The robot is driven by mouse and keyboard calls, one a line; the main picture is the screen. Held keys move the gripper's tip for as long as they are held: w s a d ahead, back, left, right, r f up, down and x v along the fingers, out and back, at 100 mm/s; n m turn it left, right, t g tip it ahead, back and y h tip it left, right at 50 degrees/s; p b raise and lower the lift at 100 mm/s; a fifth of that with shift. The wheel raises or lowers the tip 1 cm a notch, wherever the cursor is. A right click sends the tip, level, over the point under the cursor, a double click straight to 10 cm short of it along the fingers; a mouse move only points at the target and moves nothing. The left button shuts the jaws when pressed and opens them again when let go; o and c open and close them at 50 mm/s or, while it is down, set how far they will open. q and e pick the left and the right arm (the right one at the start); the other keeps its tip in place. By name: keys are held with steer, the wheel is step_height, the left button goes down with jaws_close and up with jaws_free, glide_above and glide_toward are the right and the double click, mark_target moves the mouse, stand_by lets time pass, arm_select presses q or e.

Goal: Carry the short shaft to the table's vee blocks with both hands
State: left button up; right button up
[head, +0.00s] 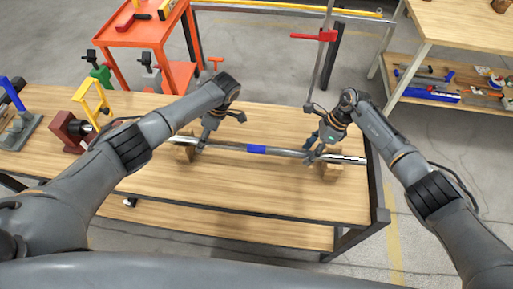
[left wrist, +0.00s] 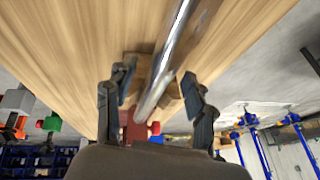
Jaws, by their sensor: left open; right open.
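The shaft (head: 278,151), a bright metal bar with a blue band (head: 256,149) near its middle, lies across the wooden table. It appears to rest on two wooden vee blocks, a left one (head: 185,154) and a right one (head: 331,172). My left gripper (head: 201,146) is at the shaft just right of the left block. In the left wrist view the shaft (left wrist: 172,60) runs between its open fingers (left wrist: 156,78), with gaps on both sides. My right gripper (head: 312,156) is open at the shaft beside the right block; its fingertips are small, so contact is unclear.
A dark red vice-like device (head: 72,133) and a yellow frame (head: 90,99) stand at the table's left end. An orange cart (head: 140,36) is behind. A grey post with a red arm (head: 314,36) rises behind the table. The table front (head: 250,195) is clear.

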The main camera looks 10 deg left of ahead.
arm_select(q)
jaws_close()
arm_select(e)
jaws_close()
